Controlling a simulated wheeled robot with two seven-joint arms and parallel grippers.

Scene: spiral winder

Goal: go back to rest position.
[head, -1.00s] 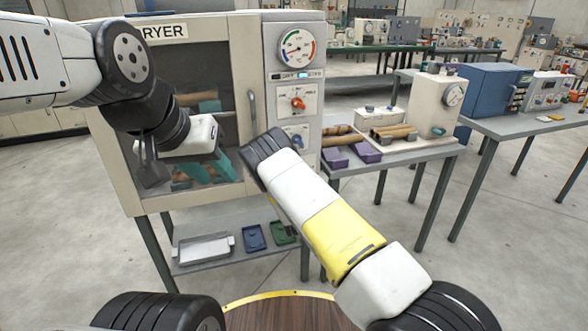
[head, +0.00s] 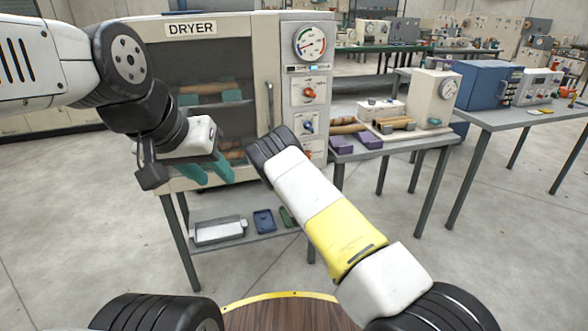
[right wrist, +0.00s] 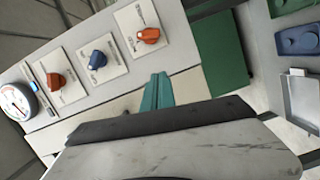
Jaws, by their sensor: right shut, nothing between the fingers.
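The dryer (head: 222,31) stands ahead with its door closed; brown rolls on teal holders show through its dark window. My left gripper (head: 210,173) is in front of the dryer's lower left part in the head view. Its two teal fingers are apart with nothing seen between them. My right arm (head: 315,212) reaches up from the lower right in the head view, and its gripper is hidden there. In the right wrist view the right gripper's teal fingers (right wrist: 157,92) are together and empty, with the dryer's knob panel beyond them.
A shelf under the dryer holds a white tray (head: 217,231) and a blue tray (head: 264,221). To the right, a table (head: 390,146) carries rolls, purple blocks and a gauge machine (head: 432,97). A blue machine (head: 482,84) stands farther right. Open floor lies between me and the furniture.

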